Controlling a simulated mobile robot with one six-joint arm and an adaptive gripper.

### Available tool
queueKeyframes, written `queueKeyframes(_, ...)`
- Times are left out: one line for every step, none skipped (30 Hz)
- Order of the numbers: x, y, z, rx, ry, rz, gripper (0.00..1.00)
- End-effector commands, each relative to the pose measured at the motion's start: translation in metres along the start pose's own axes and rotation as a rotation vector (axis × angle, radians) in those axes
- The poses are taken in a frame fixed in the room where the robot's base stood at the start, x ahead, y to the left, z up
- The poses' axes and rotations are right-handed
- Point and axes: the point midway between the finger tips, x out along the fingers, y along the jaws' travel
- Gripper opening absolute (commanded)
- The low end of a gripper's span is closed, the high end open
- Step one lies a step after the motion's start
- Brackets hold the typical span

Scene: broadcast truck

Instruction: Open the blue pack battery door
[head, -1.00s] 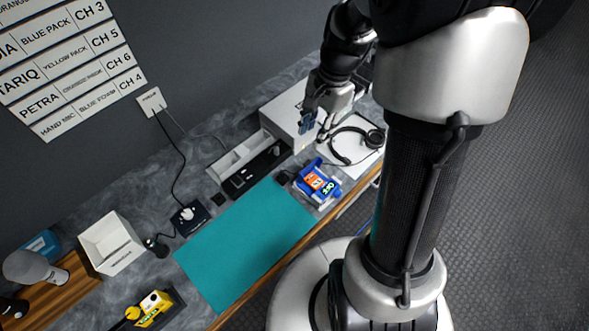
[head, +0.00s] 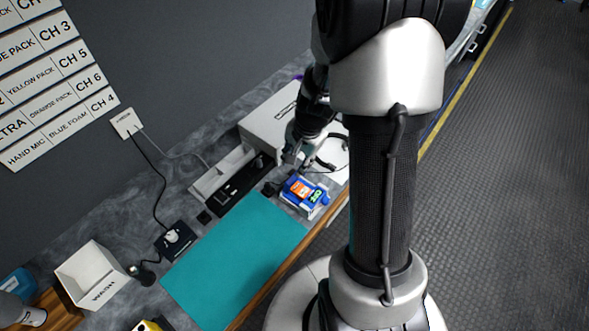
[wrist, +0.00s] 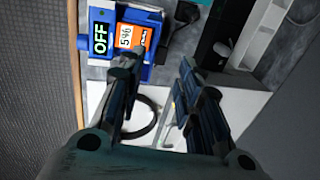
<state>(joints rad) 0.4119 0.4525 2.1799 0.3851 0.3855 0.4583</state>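The blue pack (head: 303,190) lies in a light tray at the right end of the teal mat, near the counter's front edge. My gripper (head: 292,160) is above the counter just behind the pack. In the wrist view my gripper (wrist: 155,72) has its two fingers apart with nothing between them, the left finger overlapping the pack's edge in the picture. I cannot tell whether it touches.
A teal mat (head: 235,262) covers the middle counter. A white box (head: 268,122) and headphones on a white pad lie behind and right of the pack. A dark charger strip (head: 234,187) stands behind the mat. A white bin (head: 92,274) is at left.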

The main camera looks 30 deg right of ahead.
Motion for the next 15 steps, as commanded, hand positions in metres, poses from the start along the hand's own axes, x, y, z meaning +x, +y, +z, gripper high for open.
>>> queueKeyframes(0.011, 0.001, 0.001, 0.001, -0.001, 0.001, 0.33)
queueKeyframes(0.016, 0.001, 0.000, 0.001, -0.001, 0.001, 0.33)
queueKeyframes(0.021, 0.000, 0.000, 0.000, -0.001, 0.001, 0.33)
queueKeyframes(0.024, 0.000, 0.000, 0.000, -0.001, 0.001, 0.33)
queueKeyframes(0.027, 0.000, 0.000, 0.000, -0.001, 0.000, 0.33)
queueKeyframes(0.030, 0.000, 0.000, 0.000, -0.001, 0.000, 0.33)
queueKeyframes(0.032, 0.000, 0.000, 0.000, 0.000, 0.000, 0.33)
queueKeyframes(0.033, 0.000, 0.000, 0.000, 0.000, 0.000, 0.33)
queueKeyframes(0.034, 0.000, 0.000, 0.000, 0.001, 0.000, 0.33)
queueKeyframes(0.035, 0.000, 0.000, 0.000, 0.001, -0.001, 0.33)
queueKeyframes(0.035, 0.000, 0.000, 0.000, 0.001, -0.001, 0.33)
queueKeyframes(0.036, -0.001, 0.000, 0.000, 0.001, -0.001, 0.33)
queueKeyframes(0.036, -0.001, 0.000, 0.000, 0.001, -0.001, 0.33)
queueKeyframes(0.036, -0.001, 0.000, 0.000, 0.001, -0.001, 0.33)
queueKeyframes(0.035, -0.001, 0.000, 0.000, 0.001, -0.001, 0.33)
